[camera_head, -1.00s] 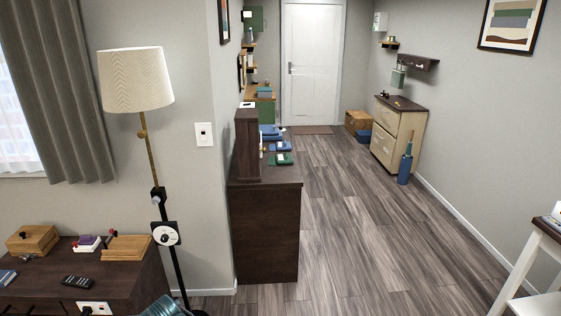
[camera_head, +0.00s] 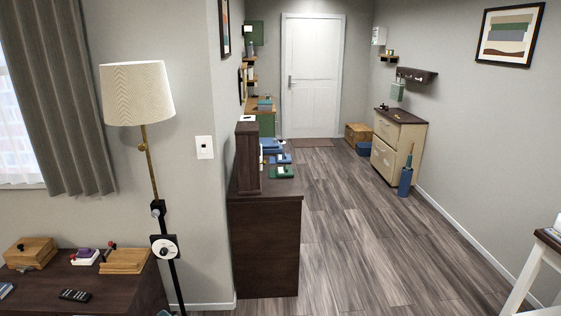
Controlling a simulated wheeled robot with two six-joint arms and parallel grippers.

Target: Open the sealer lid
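I cannot make out for sure which thing is the sealer. A small white item with a purple top (camera_head: 85,256) sits on the dark wood cabinet (camera_head: 40,289) at the lower left, and it is too small to tell whether it has a lid. Next to it is a wooden block with a dark lever and red knob (camera_head: 124,261). A wooden box (camera_head: 30,252) stands at the left of the same top. Neither of my grippers is in view.
A floor lamp (camera_head: 138,93) stands beside the cabinet. A dark wood counter (camera_head: 266,245) juts out by the wall corner. Open plank floor (camera_head: 350,230) runs to a white door (camera_head: 311,75). A drawer cabinet (camera_head: 385,158) and blue vase (camera_head: 406,180) line the right wall. A white-legged table (camera_head: 528,270) is at lower right.

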